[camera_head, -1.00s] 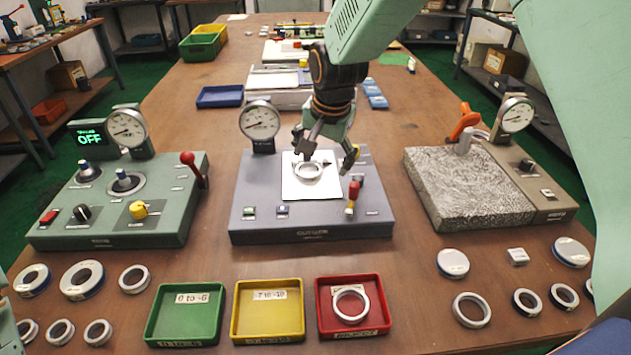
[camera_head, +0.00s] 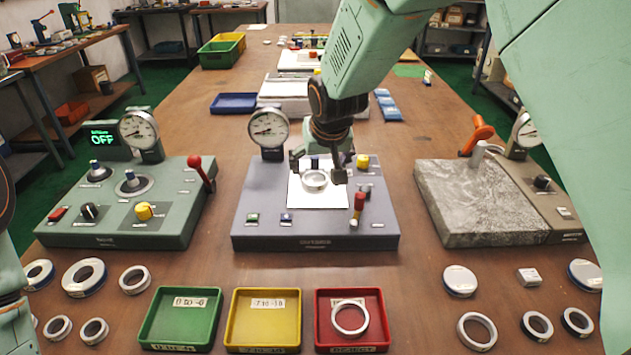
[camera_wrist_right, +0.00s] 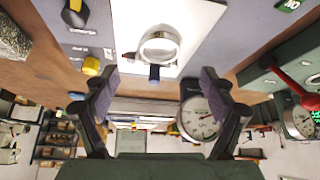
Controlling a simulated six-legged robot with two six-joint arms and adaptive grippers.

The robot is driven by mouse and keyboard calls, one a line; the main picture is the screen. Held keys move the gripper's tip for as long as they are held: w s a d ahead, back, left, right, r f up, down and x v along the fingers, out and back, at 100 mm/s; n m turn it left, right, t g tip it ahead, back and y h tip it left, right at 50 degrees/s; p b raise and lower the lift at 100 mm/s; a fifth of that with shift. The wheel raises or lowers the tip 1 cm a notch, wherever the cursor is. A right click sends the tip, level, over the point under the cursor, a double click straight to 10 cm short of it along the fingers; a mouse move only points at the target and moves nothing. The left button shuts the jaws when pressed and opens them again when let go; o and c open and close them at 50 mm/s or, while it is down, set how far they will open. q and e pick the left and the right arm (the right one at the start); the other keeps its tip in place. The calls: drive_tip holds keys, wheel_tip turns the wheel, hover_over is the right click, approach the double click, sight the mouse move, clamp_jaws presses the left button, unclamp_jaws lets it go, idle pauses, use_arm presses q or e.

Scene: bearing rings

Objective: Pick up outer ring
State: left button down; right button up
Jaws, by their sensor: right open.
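A silver ring (camera_head: 314,181) lies flat on the white plate (camera_head: 335,199) of the middle gauge station (camera_head: 260,222). My right gripper (camera_head: 319,168) is open and points down just above and behind this ring, with its fingers apart and nothing between them. In the right wrist view the ring (camera_wrist_right: 172,56) lies ahead of the two spread fingertips (camera_wrist_right: 160,88), beside a small dark blue post (camera_wrist_right: 154,73). Another ring (camera_head: 350,331) lies in the red tray (camera_head: 319,304). My left gripper is out of view; only part of my left arm shows at the left edge.
A dial gauge (camera_head: 268,128) stands at the back left of the middle station. A green station (camera_head: 120,225) is on the left, and a grey stone block (camera_head: 478,200) on the right. Green (camera_head: 150,308) and yellow (camera_head: 235,306) trays and several loose rings line the front.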

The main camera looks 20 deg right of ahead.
sight(315, 178)
drive_tip(key=b+x, duration=0.1)
drive_tip(key=x, duration=0.5)
drive_tip(key=shift+w+f, duration=0.15)
drive_tip(key=shift+c, duration=0.6)
drive_tip(key=c, duration=1.3)
